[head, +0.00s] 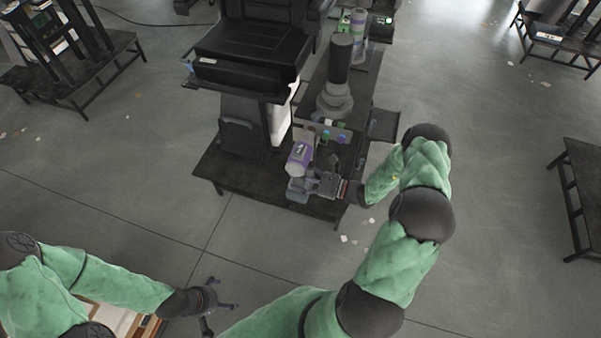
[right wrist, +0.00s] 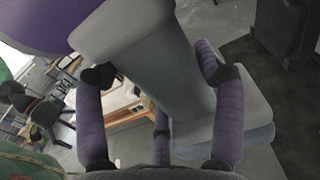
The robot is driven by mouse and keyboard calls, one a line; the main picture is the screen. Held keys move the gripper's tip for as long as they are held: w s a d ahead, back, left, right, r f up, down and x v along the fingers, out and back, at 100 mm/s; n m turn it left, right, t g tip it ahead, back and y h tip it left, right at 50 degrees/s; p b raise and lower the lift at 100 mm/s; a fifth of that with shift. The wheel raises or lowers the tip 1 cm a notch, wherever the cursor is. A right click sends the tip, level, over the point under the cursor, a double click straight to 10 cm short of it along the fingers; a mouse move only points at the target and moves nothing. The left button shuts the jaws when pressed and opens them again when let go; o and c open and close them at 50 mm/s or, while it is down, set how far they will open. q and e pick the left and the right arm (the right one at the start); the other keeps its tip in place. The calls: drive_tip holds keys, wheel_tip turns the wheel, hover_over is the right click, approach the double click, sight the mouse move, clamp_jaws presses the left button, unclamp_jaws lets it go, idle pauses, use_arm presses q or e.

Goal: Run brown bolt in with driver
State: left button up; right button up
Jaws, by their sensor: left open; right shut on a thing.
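The driver (head: 299,160), purple and grey, is at the front of the black workbench; I cannot tell if it touches the top. My right gripper (head: 322,184) is shut on the driver's grey handle. In the right wrist view the purple fingers (right wrist: 155,78) close around the handle (right wrist: 150,68), with the wide grey foot (right wrist: 250,122) at the right and part of the purple body (right wrist: 45,22) at the upper left. My left gripper (head: 217,300) is open and empty, low over the floor, away from the bench. I cannot make out the brown bolt.
The black bench (head: 225,172) carries a large black machine (head: 250,50) and a grey column (head: 338,75). Small blue and green pieces (head: 333,137) sit behind the driver. Another dark table (head: 585,190) stands at the right.

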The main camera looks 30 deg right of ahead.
drive_tip(key=shift+s+a+r+p, duration=0.1)
drive_tip(key=shift+s+a+p, duration=0.4)
drive_tip(key=shift+s+a, duration=0.6)
drive_tip(key=shift+a, duration=0.1)
drive_tip(key=shift+s+a+p, duration=0.65)
drive_tip(key=shift+s+a, duration=0.6)
drive_tip(key=shift+a, duration=0.25)
